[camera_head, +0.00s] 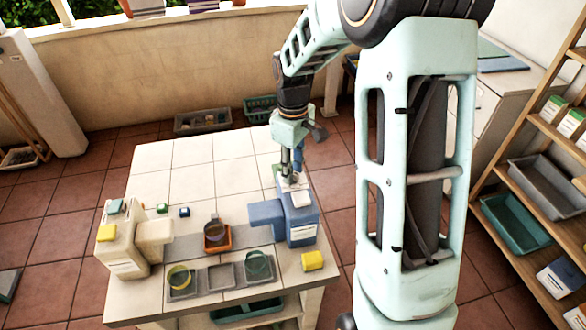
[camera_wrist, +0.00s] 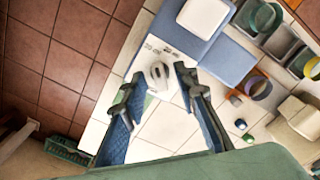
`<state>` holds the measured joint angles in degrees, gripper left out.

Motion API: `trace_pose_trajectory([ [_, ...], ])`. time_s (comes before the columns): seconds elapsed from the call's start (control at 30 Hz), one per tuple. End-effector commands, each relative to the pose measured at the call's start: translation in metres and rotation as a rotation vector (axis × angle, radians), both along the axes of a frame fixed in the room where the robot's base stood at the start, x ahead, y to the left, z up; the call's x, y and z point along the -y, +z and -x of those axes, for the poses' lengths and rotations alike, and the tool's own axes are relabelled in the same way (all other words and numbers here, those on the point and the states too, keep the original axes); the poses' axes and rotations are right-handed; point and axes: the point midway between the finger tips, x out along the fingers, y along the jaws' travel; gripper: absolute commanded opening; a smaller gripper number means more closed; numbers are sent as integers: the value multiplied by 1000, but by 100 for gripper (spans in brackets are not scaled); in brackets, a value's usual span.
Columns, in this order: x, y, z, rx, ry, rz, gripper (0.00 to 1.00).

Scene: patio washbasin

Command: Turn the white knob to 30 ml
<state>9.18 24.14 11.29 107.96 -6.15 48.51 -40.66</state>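The white knob (camera_wrist: 158,74) is on the blue dispenser (camera_wrist: 190,45), near its edge in the wrist view. Small dark markings sit beside the knob, but I cannot read them surely. My gripper (camera_wrist: 160,75) is open, with one blue-padded finger on each side of the knob and gaps between. In the head view, my gripper (camera_head: 291,172) points down over the rear of the blue dispenser (camera_head: 302,228), and its fingers largely hide the knob. A white raised block (camera_head: 300,198) is on the dispenser's top.
A cream dispenser (camera_head: 122,245) stands at the left of the tiled table (camera_head: 190,160). A yellow piece (camera_head: 313,261) is at the front right. The table's back is mostly clear.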

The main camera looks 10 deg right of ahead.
Motion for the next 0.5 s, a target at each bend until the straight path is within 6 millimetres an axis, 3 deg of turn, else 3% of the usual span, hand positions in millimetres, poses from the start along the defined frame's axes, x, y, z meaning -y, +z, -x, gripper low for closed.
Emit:
trace_pose_trajectory([
  [0.5, 0, 96, -1, 5, 1, 1, 28],
])
